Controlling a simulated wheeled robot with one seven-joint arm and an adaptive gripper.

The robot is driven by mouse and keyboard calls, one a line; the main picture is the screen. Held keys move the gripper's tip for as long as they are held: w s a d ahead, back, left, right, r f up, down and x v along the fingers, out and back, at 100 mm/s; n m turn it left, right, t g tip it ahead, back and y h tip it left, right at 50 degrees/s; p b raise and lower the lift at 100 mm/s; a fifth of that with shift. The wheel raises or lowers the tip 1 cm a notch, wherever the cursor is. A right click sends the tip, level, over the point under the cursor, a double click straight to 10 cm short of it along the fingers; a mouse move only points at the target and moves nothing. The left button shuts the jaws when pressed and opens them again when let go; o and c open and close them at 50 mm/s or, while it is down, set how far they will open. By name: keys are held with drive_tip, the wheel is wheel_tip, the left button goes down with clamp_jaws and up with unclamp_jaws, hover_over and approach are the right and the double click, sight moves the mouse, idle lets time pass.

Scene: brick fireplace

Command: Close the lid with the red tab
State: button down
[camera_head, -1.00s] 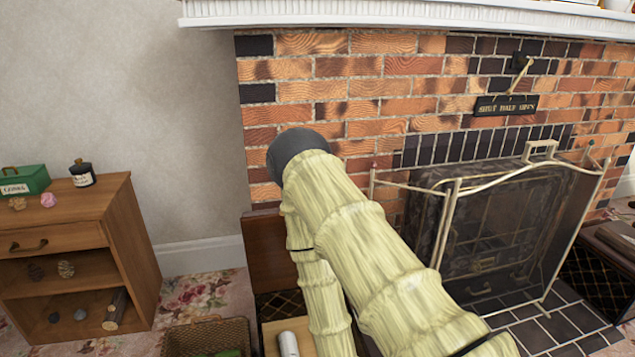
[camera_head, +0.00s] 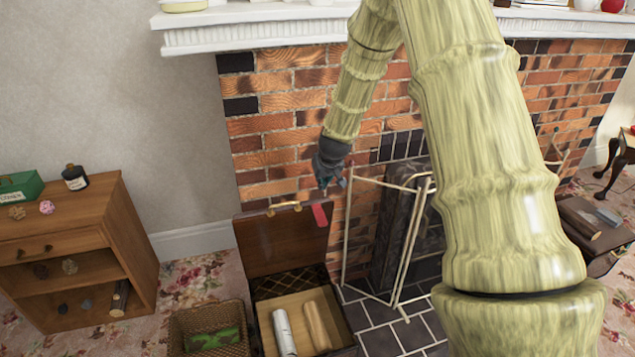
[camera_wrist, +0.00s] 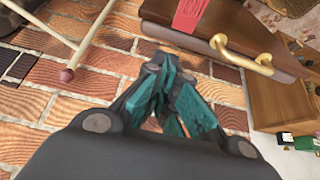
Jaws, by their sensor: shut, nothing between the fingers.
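The open wooden lid (camera_head: 283,243) stands upright at the back of a box (camera_head: 258,330) on the floor before the brick wall. A red tab (camera_head: 320,214) hangs at the lid's top right corner, and a brass handle (camera_head: 284,207) sits on its top edge. In the wrist view the red tab (camera_wrist: 190,14) and brass handle (camera_wrist: 240,52) show at the top. My gripper (camera_head: 331,187) is just above and right of the tab, apart from it. Its teal fingers (camera_wrist: 172,100) are shut and empty.
Two log-like pieces (camera_head: 300,330) lie in the box. A wicker basket (camera_head: 205,318) with a green item stands left of it, and a wooden cabinet (camera_head: 85,235) further left. The metal fire screen (camera_head: 350,240) stands close on the right.

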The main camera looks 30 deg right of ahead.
drive_tip(key=w+x, duration=0.1)
drive_tip(key=x, duration=0.8)
drive_tip(key=shift+d+r, duration=0.25)
drive_tip(key=shift+d, duration=0.15)
drive_tip(key=shift+w, duration=0.1)
drive_tip(key=shift+a+f+b, duration=0.1)
drive_tip(key=shift+b, duration=0.25)
